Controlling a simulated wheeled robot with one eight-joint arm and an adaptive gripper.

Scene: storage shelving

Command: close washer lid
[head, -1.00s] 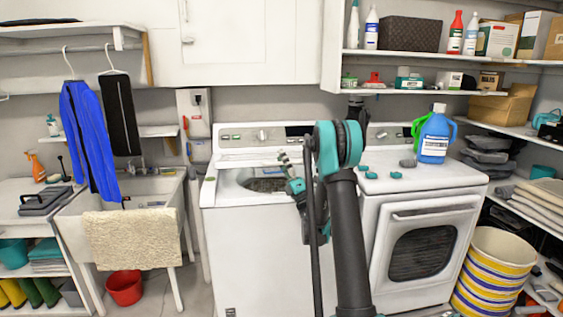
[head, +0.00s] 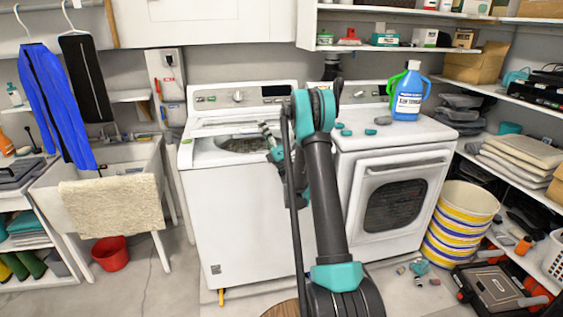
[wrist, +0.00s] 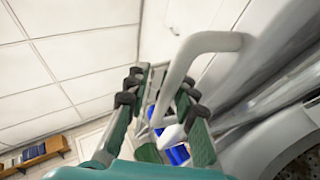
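The white top-loading washer (head: 235,220) stands left of centre in the head view, with its drum opening (head: 240,145) uncovered. The lid (head: 235,123) appears raised at the back of the opening, against the control panel. My gripper (head: 265,128) is at the right side of the opening, partly hidden by my arm. In the wrist view, my gripper (wrist: 160,85) has its teal, black-tipped fingers spread. A bent white bar (wrist: 185,65) passes between or just in front of them. I cannot tell whether the fingers touch it. A dark round opening (wrist: 295,145) shows at the lower right.
A white dryer (head: 395,190) stands right of the washer, with a blue detergent jug (head: 408,103) on top. A striped bin (head: 460,220) and a toolbox (head: 497,287) are at the right. A sink with a beige towel (head: 112,207) and a red bucket (head: 110,253) are at the left.

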